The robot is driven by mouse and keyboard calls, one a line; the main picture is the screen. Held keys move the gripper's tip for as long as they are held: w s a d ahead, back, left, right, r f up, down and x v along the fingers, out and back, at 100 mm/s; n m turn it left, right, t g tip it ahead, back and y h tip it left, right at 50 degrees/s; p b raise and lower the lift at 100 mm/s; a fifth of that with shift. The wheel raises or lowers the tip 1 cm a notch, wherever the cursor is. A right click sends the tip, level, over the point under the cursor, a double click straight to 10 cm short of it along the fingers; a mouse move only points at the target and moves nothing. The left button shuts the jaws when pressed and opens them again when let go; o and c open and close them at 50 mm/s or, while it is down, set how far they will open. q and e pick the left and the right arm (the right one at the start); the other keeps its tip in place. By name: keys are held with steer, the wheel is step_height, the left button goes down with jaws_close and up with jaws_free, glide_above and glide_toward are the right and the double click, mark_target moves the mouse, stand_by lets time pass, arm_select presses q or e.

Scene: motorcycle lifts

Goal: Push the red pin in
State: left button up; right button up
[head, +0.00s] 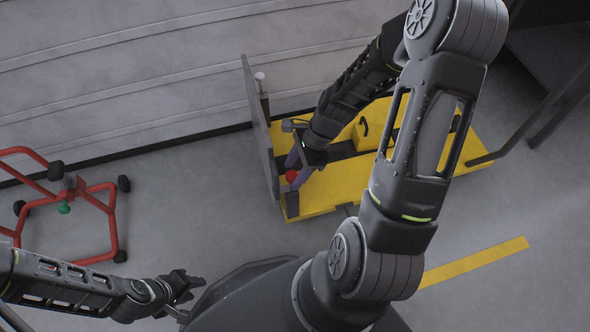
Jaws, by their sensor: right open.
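The red pin (291,176) shows as a small round red knob at the left end of the yellow lift (345,188), close to its upright grey plate (260,130). My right gripper (297,170) reaches down over that end of the lift, with its purplish fingers open right around or beside the pin. I cannot tell whether they touch it. The pin's shaft is hidden. My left gripper (188,283) is low in the view, over the floor and far from the lift; its jaw opening is too small and dark to tell.
A red wheeled stand (105,187) is on the floor at the left. A grey ribbed wall (130,70) runs behind the lift. Dark metal legs (540,115) stand at the upper right. The grey floor between the stand and the lift is clear.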

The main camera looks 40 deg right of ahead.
jaws_close()
stand_by(0.4)
steer(key=shift+f, duration=0.1)
stand_by(0.8)
